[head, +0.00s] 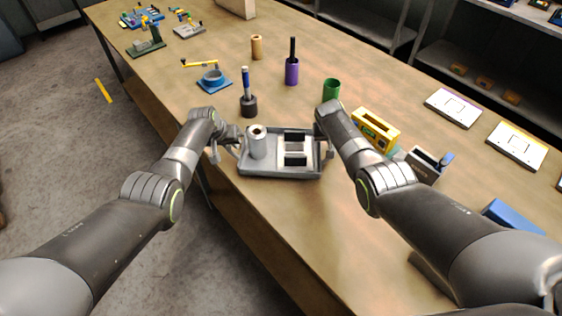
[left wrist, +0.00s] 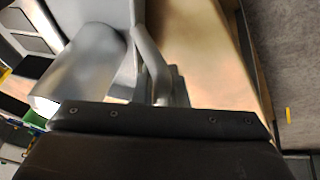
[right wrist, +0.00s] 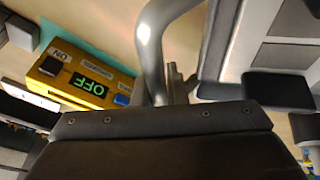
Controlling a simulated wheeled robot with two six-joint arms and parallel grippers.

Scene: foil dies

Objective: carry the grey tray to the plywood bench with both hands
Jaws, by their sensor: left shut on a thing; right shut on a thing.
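The grey tray (head: 270,174) is near the left edge of the wooden-topped bench (head: 325,220); I cannot tell if it touches the top. It carries a grey cylinder (head: 257,147) and a pale piece with two dark blocks (head: 295,148). My left gripper (head: 232,148) is shut on the tray's left handle, which shows in the left wrist view (left wrist: 152,62). My right gripper (head: 325,143) is shut on the right handle, seen in the right wrist view (right wrist: 150,42). The forearms and wrists partly hide both grips. The tray looks about level.
Behind the tray stand a blue tool in a dark holder (head: 249,104), a purple cup (head: 292,72) and a green cup (head: 331,90). A yellow device (head: 375,130), reading OFF in the right wrist view, is close to my right arm.

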